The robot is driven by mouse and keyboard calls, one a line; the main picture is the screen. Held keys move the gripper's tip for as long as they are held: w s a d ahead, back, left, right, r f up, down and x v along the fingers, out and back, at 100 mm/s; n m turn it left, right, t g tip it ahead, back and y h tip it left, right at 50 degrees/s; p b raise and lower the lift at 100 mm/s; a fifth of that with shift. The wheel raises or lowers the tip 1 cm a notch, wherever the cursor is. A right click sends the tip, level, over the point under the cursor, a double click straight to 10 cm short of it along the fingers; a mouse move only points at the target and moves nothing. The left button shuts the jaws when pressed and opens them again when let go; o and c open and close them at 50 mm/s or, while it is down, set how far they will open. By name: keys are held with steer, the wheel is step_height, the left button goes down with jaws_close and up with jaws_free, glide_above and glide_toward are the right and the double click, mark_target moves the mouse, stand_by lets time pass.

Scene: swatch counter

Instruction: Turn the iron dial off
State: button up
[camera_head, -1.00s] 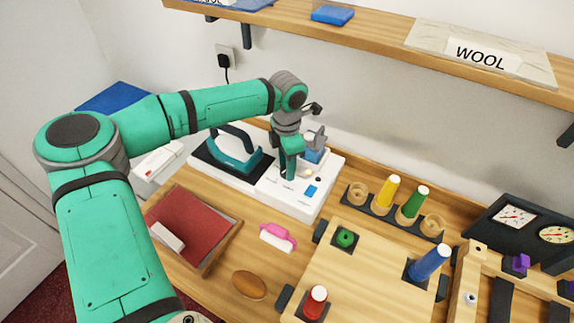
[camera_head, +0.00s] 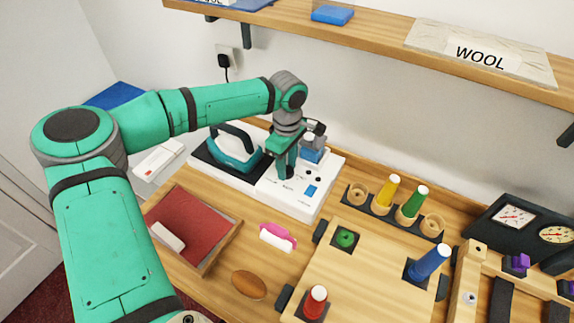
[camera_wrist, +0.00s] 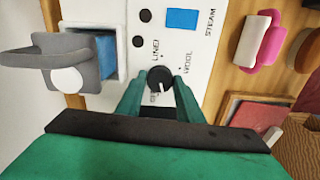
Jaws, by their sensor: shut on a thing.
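The iron dial (camera_wrist: 159,75) is a round black knob with a white pointer mark, on the white panel of the iron station (camera_head: 312,201). In the wrist view its mark points down, toward my gripper's base; LINEN and WOOL are printed around it, and another label is partly hidden. My gripper (camera_wrist: 158,84) is shut on the dial, one green finger on each side. In the head view my gripper (camera_head: 287,173) points down at the panel and hides the dial. The teal iron (camera_head: 236,150) rests on its dark plate to the left.
A grey-handled part with a blue block (camera_wrist: 107,55) stands close beside the dial. A blue STEAM button (camera_wrist: 181,18) and two dark round spots are on the panel. A pink-and-white item (camera_head: 277,237), a red tray (camera_head: 190,222) and spools are nearby. A shelf (camera_head: 380,38) hangs above.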

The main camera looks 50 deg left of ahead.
steer(key=shift+a+m, duration=0.1)
steer(key=shift+m, duration=1.9)
steer(key=o, duration=1.1)
steer(key=shift+c, duration=0.2)
steer(key=shift+r, duration=0.1)
step_height(320, 180, up, 7)
steer(key=shift+r, duration=0.2)
steer(key=shift+s+f, duration=0.1)
